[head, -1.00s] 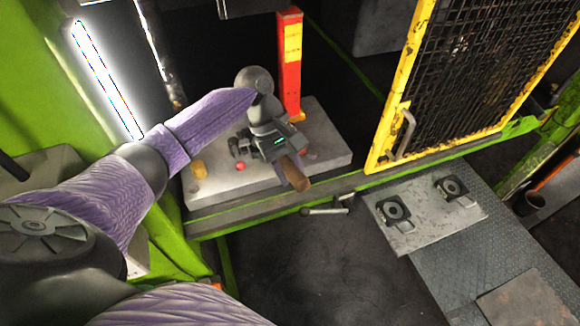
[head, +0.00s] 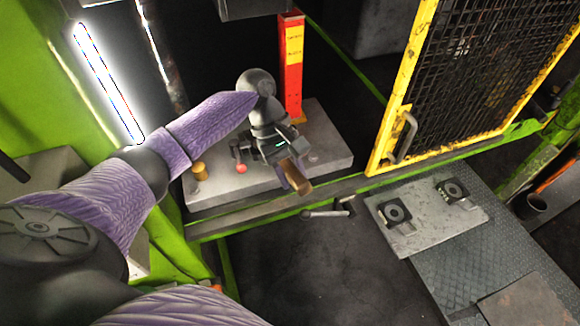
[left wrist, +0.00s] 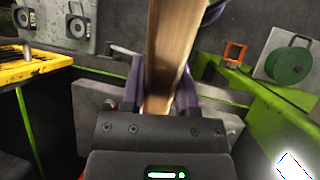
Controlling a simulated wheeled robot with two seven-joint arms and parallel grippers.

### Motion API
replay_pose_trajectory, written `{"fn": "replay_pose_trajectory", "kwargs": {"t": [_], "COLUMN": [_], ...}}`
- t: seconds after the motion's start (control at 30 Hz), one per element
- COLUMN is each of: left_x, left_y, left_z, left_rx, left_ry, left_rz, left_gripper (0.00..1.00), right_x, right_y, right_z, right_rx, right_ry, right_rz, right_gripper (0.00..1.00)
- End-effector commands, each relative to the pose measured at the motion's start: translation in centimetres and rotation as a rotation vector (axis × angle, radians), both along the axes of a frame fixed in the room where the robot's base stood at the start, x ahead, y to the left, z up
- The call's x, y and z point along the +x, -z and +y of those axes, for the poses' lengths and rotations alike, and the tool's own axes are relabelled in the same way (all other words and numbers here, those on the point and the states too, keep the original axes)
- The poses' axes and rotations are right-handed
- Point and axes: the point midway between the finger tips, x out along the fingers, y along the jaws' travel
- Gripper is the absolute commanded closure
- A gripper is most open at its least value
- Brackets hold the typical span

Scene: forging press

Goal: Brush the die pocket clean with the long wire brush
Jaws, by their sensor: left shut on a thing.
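My left gripper (head: 290,172) is shut on the brown wooden part of the long wire brush (head: 299,188), in front of the press. In the left wrist view the brush (left wrist: 170,50) runs from between the two purple fingers (left wrist: 160,92) up past the top edge. Its bristles cannot be made out. The grey press slab (head: 325,150) lies behind and below the gripper. The die pocket cannot be made out; my arm and gripper cover part of the slab. My right gripper is not in view.
A red and yellow post (head: 291,65) stands behind the gripper. A yellow mesh guard (head: 470,70) is to the right. A red knob (head: 241,168) and an ochre cylinder (head: 199,171) are at the slab. A plate with two black fixtures (head: 420,235) lies at lower right.

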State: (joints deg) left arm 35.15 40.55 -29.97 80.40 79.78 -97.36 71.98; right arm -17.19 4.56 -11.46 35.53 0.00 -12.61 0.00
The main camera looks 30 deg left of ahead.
Motion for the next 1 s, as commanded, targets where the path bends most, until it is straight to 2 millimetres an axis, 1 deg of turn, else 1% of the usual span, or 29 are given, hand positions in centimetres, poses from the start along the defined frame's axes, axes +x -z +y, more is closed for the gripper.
{"fn": "replay_pose_trajectory", "kwargs": {"t": [0.1,0.37,0.7,1.0], "left_x": [-0.3,-0.2,0.7,0.6], "left_y": [0.0,0.0,0.1,0.1], "left_z": [-0.3,-0.3,0.8,0.7], "left_rx": [-0.001,0.000,0.000,-0.001], "left_ry": [0.000,-0.001,-0.001,0.000], "left_rz": [-0.001,-0.002,-0.002,-0.001], "left_gripper": [1.00,1.00,1.00,1.00], "right_x": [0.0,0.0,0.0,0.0], "right_y": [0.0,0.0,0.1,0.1], "right_z": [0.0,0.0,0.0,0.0], "right_rx": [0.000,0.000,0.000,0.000], "right_ry": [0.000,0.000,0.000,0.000], "right_rz": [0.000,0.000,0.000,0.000], "right_gripper": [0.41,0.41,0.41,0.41]}}
